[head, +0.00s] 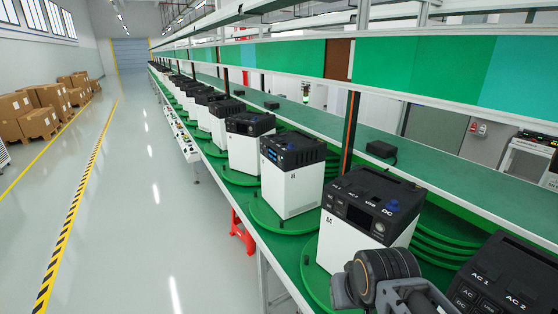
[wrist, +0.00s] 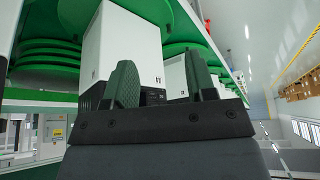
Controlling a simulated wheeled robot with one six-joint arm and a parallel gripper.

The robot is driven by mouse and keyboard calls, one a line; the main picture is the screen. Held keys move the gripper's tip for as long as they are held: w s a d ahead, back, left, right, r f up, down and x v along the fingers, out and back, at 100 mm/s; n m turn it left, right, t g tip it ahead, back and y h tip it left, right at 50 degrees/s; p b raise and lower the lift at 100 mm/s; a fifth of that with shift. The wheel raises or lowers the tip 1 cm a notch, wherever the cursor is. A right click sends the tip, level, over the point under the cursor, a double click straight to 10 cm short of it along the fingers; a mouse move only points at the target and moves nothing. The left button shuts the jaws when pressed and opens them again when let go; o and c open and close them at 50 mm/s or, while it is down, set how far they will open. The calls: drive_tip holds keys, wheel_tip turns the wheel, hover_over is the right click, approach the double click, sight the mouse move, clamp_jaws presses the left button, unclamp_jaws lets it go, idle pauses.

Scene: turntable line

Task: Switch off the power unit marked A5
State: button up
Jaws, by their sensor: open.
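Several power units with white bodies and black tops stand in a row on green round turntables. The nearest whole unit (head: 340,245) has a label on its white face that looks like A4, with AC 1, USB and DC markings on top. The unit behind it (head: 291,190) has a small bluish lit screen; its label is too small to read. Another unit (head: 497,285) is cut off at the lower right, and its label is out of sight. I cannot tell which is A5. My gripper (wrist: 160,85) is open and empty in the wrist view, in front of a white unit (wrist: 130,45) seen upside down.
A green line bench (head: 430,185) with a rail and panels above runs along the right. A small black box (head: 381,149) lies on its shelf. The floor aisle (head: 150,200) at left is clear, with cardboard boxes (head: 40,115) at the far left.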

clamp_jaws()
idle(1.5)
